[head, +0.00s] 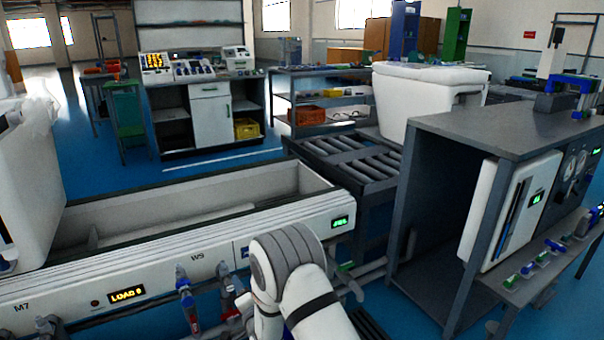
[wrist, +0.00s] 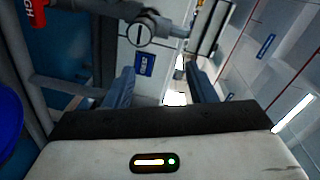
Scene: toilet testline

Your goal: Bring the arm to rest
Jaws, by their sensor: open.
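My arm (head: 290,275) shows at the bottom middle of the head view, as a white rounded link with a grey joint cover. The far end of the arm is out of the head view. In the wrist view my gripper (wrist: 162,82) is open, its two dark blue-grey fingers standing apart. Nothing shows held between them. Beyond the fingers are a grey pipe with a round end cap (wrist: 140,33) and a blue label (wrist: 146,64). I cannot tell how far off these are.
A grey bench with a white gauge unit (head: 508,215) stands close on the right. A roller conveyor (head: 345,160) lies behind my arm, with a white tank (head: 430,100) beyond. Valves (head: 187,295) stick out from the trough's front. Blue floor (head: 120,190) is clear behind the trough.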

